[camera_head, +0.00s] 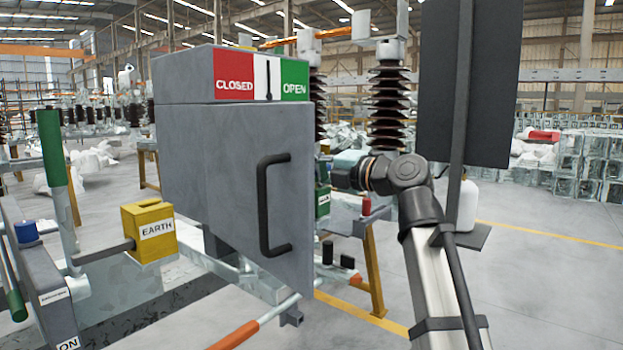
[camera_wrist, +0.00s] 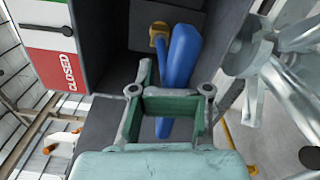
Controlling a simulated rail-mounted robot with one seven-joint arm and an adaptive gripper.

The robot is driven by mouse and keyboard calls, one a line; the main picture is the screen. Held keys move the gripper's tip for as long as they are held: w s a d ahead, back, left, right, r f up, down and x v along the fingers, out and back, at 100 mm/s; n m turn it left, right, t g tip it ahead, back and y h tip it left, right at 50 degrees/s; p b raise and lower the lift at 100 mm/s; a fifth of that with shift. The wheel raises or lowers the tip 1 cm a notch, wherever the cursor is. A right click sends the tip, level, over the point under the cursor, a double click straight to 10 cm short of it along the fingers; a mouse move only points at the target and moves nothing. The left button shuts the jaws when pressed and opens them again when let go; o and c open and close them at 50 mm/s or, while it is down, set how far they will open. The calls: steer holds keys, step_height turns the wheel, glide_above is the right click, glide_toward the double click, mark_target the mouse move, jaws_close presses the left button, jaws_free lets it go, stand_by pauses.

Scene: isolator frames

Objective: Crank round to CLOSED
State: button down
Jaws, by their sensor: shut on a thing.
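The grey mechanism box (camera_head: 180,160) carries a red CLOSED field (camera_head: 234,84), a green OPEN field (camera_head: 294,88) and a dark pointer (camera_head: 268,85) on the white strip between them. The pointer stands about upright. In the wrist view, the crank has a blue handle (camera_wrist: 182,55) and a brass-coloured hub (camera_wrist: 158,36) inside the box. My gripper (camera_wrist: 170,100) is shut on the blue handle, its green-padded fingers on either side. In the head view, my gripper (camera_head: 323,193) is partly hidden behind the open box door (camera_head: 240,215), which also hides the crank.
The door's black handle (camera_head: 265,205) faces the head camera. A yellow EARTH box (camera_head: 150,232) and a green-gripped lever (camera_head: 52,150) stand at left. An orange-ended rod (camera_head: 236,335) lies below the door. Brown insulators (camera_head: 388,110) rise behind my arm.

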steer(key=shift+n+b, duration=0.8)
steer(key=shift+b, duration=0.5)
steer(key=n+b, duration=0.1)
steer(key=b, duration=0.2)
steer(key=shift+w+f+n, duration=0.1)
steer(key=shift+n, duration=0.2)
steer(key=shift+r+n+b, duration=0.2)
steer(key=shift+n+b, duration=0.1)
steer(key=shift+b, duration=0.2)
steer(key=shift+f+n+b, duration=0.1)
steer(key=shift+n+b, duration=0.4)
steer(key=shift+b, duration=0.45)
steer(key=shift+n+b, duration=0.3)
steer(key=shift+b, duration=0.2)
steer(key=shift+r+n, duration=0.3)
steer(key=shift+n, duration=0.1)
steer(key=c, duration=0.8)
jaws_free()
steer(key=shift+o, duration=0.2)
